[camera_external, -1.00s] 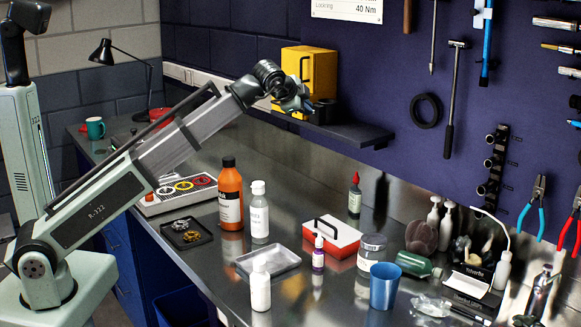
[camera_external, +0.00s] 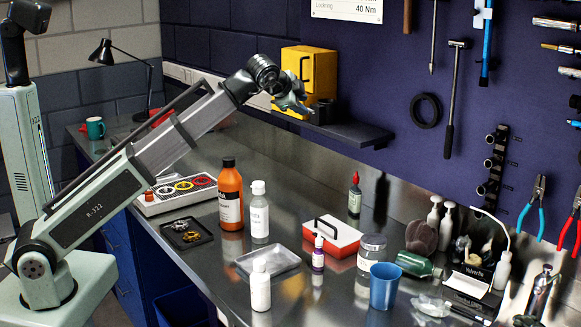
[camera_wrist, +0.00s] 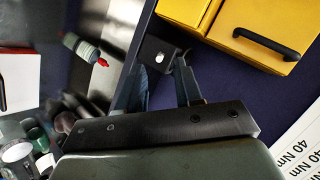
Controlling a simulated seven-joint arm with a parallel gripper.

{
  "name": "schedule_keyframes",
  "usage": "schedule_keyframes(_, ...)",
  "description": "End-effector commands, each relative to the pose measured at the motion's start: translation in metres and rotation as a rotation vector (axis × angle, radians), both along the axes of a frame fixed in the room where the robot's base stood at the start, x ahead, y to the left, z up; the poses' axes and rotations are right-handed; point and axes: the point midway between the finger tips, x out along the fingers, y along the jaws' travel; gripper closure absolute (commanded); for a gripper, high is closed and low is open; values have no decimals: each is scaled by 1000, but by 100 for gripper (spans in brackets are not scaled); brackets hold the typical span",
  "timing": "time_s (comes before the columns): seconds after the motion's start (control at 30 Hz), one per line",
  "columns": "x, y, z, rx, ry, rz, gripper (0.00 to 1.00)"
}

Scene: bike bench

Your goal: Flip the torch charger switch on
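A small black box (camera_external: 325,112), which looks like the torch charger, stands on the dark wall shelf beside the yellow cabinet. It also shows in the wrist view (camera_wrist: 157,50), just beyond my fingertips, with a pale round spot on its face. I cannot tell which part is the switch or how it is set. My gripper (camera_external: 302,108) is at the shelf's front edge, just left of the box. In the wrist view my gripper (camera_wrist: 162,68) has its fingers apart with nothing held between them. I cannot tell whether a fingertip touches the box.
The yellow cabinet (camera_external: 303,72) with a black handle stands close to my gripper. The shelf (camera_external: 355,133) is bare to the right. Below, the bench holds bottles, a metal tray (camera_external: 268,262), a red-and-white box (camera_external: 331,238) and a blue cup (camera_external: 384,286).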

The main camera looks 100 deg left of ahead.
Motion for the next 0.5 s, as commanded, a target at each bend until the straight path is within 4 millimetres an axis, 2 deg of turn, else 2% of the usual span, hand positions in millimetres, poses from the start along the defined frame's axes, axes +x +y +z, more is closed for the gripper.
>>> schedule_keyframes(0.3, -24, -47, 36, 1, -2, -2, 65)
schedule_keyframes(0.5, -35, -68, 52, 0, -1, -1, 65)
